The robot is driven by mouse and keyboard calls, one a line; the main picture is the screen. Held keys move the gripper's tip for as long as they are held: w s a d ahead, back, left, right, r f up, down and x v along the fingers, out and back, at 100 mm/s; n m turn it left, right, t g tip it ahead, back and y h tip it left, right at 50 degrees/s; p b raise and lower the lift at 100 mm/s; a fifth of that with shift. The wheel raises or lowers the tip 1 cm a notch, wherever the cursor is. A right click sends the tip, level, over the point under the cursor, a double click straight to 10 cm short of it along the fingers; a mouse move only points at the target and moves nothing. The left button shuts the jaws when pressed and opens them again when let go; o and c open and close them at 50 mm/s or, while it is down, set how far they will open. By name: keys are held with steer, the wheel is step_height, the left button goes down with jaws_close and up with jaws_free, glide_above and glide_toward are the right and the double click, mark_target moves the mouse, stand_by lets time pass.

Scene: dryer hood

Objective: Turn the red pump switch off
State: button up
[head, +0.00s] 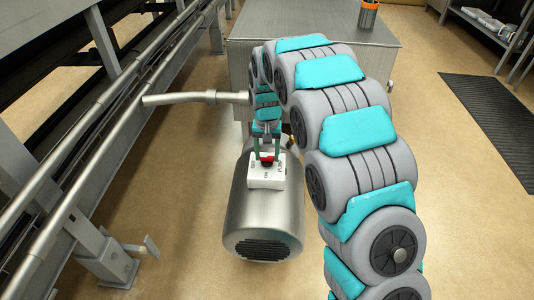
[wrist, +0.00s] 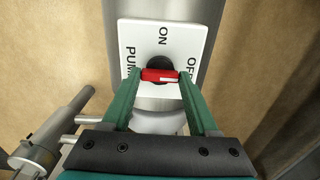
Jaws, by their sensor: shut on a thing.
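The red switch handle (wrist: 160,75) sits on a black round knob (wrist: 158,64) on a white plate (wrist: 190,35) marked ON, OFF and PUMP. In the wrist view the handle lies crosswise, with a white mark on its right half, on the side of the OFF label. My gripper (wrist: 159,77) has its two green fingers at the handle's two ends, closed on it. In the head view the white switch box (head: 265,183) sits on top of a grey cylindrical pump motor (head: 262,220), and the red handle (head: 267,158) shows between the fingers.
A metal pipe (head: 190,97) sticks out left of my arm. Steel rails and a frame (head: 60,160) run along the left. A metal cabinet (head: 300,25) with a cup (head: 368,14) stands behind. Open floor lies at the right, with a black mat (head: 490,120).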

mark_target(267, 157)
steer(key=o, duration=1.4)
steer(key=shift+r, duration=0.1)
step_height(267, 157, up, 7)
steer(key=shift+r, duration=0.35)
